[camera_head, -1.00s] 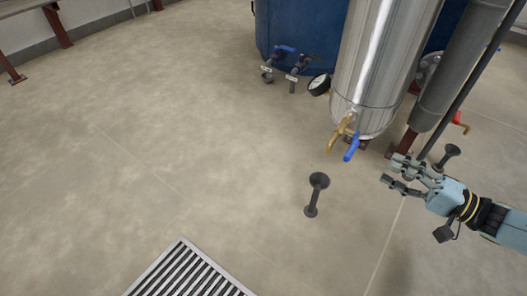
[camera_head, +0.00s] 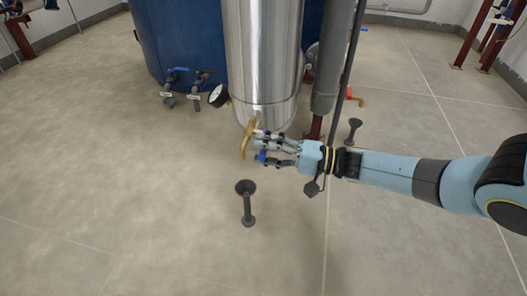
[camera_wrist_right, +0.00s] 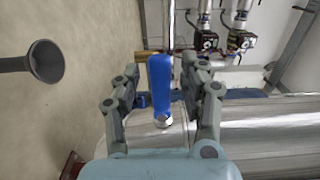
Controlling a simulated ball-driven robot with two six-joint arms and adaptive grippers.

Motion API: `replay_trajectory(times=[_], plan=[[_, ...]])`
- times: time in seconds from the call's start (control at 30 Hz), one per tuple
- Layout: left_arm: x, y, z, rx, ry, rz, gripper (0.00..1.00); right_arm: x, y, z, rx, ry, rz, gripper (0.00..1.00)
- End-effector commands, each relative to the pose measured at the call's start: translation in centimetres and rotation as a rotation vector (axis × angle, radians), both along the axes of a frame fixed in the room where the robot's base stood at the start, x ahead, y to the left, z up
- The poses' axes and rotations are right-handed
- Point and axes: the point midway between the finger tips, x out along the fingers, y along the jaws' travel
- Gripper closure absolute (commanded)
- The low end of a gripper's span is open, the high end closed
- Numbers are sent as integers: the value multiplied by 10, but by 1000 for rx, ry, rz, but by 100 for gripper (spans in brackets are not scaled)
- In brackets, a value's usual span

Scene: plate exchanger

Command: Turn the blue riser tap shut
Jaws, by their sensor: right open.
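The blue tap handle (camera_head: 262,156) is at the foot of the shiny steel cylinder, beside its brass spout (camera_head: 246,140). In the right wrist view the blue handle (camera_wrist_right: 161,80) stands lengthwise between the two fingers. My right gripper (camera_head: 268,145) reaches in from the right. Its fingers are open around the handle, with a gap visible on the left side in the wrist view; contact on the right side cannot be told. The fingers partly hide the handle in the head view. My left gripper is not in view.
A black funnel drain (camera_head: 246,190) stands on the floor below the tap, and another (camera_head: 354,130) to the right. A pressure gauge (camera_head: 217,95) is left of the steel cylinder (camera_head: 262,60). A red-handled tap (camera_head: 350,93) sits further right.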

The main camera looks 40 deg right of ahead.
Motion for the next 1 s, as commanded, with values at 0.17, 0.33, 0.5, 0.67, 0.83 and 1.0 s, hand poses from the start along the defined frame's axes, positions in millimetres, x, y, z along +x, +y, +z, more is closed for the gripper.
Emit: replay_trajectory(times=[0.17,0.33,0.5,0.67,0.83,1.0], plan=[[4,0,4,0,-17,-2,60,2,2,0,-1,-1,0,57],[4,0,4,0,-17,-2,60,2,2,0,-1,-1,0,57],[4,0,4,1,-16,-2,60,2,1,0,-1,-1,0,79],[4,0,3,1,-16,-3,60,2,1,0,0,0,0,100],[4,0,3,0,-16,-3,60,2,1,0,0,0,-1,100],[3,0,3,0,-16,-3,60,2,1,0,0,0,-1,100]])
